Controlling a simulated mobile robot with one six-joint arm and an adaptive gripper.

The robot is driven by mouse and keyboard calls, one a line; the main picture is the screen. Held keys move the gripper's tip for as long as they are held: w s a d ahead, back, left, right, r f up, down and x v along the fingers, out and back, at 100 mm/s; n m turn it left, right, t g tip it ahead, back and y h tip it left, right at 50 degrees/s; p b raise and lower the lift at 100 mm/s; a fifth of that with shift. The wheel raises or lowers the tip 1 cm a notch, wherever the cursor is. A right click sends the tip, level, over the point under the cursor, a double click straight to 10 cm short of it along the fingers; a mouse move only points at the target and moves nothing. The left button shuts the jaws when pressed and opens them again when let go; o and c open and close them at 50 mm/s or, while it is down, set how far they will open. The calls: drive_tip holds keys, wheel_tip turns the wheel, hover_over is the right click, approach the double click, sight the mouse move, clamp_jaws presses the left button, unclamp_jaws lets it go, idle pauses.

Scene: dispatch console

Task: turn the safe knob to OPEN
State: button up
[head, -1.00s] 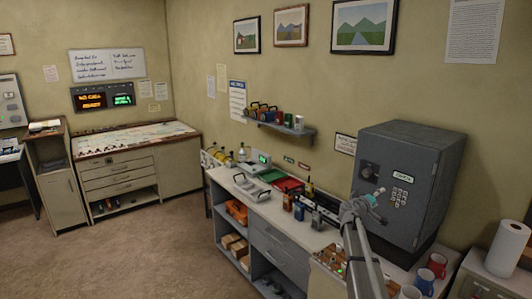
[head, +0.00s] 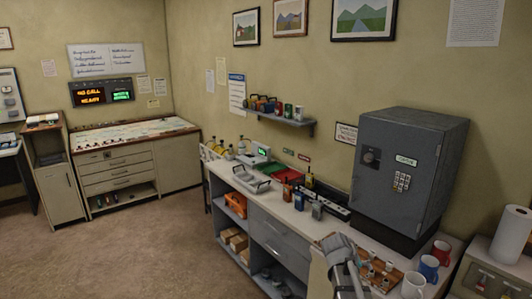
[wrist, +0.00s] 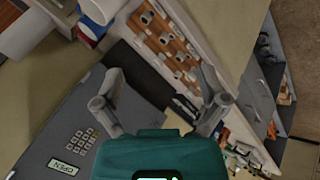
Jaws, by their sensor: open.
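The grey safe (head: 425,190) stands on the counter at the right of the head view, its door flush with the body. Its dark round knob (head: 371,157) is on the upper left of the front; its pointer is too small to read. A plate reading OPEN (head: 406,160) sits above the keypad (head: 401,182). My gripper (wrist: 158,75) is open, with nothing between its fingers. In the wrist view the tilted safe front (wrist: 60,115) is at lower left, with keypad and OPEN plate; the knob is out of that view. In the head view my arm is low, before and apart from the safe.
Mugs (head: 428,266) and a wooden board with small pieces (head: 378,270) are on the counter below the safe. Small bottles and a red tray (head: 284,171) lie to the left. A paper roll (head: 510,235) stands at far right. Air before the safe front is clear.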

drive_tip(key=s+a+f+g+y+b, duration=0.1)
drive_tip(key=s+a+f+y+b, duration=0.1)
drive_tip(key=s+a, duration=0.5)
drive_tip(key=s+a+f+g+y+b, duration=0.2)
drive_tip(key=s+a+f+y, duration=0.2)
drive_tip(key=s, duration=0.5)
wheel_tip(320, 180, down, 2)
drive_tip(key=a, duration=0.2)
drive_tip(key=shift+a+f+n+y, duration=0.25)
drive_tip(key=shift+a+n+y, duration=0.15)
drive_tip(key=shift+w, duration=0.1)
